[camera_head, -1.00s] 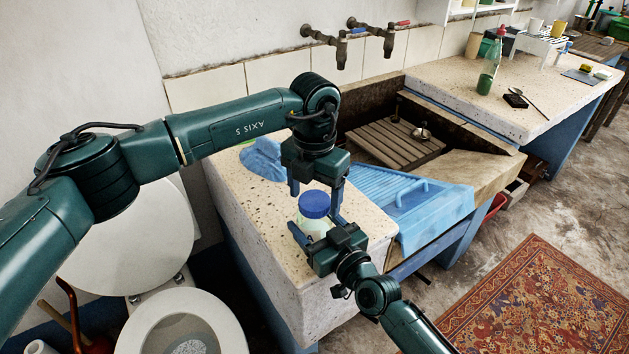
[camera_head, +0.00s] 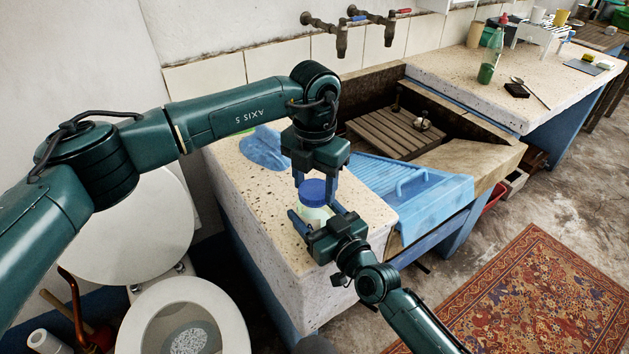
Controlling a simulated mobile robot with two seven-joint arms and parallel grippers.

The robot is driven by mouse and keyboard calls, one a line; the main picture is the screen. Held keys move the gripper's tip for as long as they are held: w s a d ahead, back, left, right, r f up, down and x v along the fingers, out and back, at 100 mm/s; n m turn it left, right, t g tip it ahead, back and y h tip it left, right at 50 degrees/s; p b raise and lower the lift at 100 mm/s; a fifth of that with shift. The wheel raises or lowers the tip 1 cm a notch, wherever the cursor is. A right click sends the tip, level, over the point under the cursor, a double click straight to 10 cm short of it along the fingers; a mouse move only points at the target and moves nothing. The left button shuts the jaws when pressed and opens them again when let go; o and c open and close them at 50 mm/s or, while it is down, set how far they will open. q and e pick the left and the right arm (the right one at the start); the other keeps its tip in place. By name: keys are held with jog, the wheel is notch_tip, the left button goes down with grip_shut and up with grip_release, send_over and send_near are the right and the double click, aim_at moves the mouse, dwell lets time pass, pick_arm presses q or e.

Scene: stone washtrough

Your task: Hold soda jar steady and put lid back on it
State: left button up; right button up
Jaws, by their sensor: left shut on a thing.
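The soda jar (camera_head: 312,215) is a small pale, clear jar standing on the speckled stone top. The blue lid (camera_head: 312,190) sits at its mouth, and I cannot tell whether it is seated. My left gripper (camera_head: 315,180) points down from above, its fingers shut on the lid from both sides. My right gripper (camera_head: 316,212) reaches in from the front, with one finger on each side of the jar's body. I cannot tell whether both of its fingers press on the glass. The jar's lower part is partly hidden by the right gripper.
A blue cloth (camera_head: 264,150) lies behind the jar. A blue washboard (camera_head: 432,200) slopes beside it, by the trough with a wooden rack (camera_head: 385,138). A green bottle (camera_head: 488,60) stands on the far counter. A toilet (camera_head: 180,310) is at front left.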

pick_arm(q)
jog(key=o, duration=1.2)
jog(key=shift+c, duration=0.2)
notch_tip(320, 180, up, 12)
pick_arm(e)
jog(key=o, duration=2)
jog(key=shift+c, duration=0.2)
pick_arm(q)
jog(key=shift+r, duration=0.1)
pick_arm(e)
jog(key=v, duration=1.3)
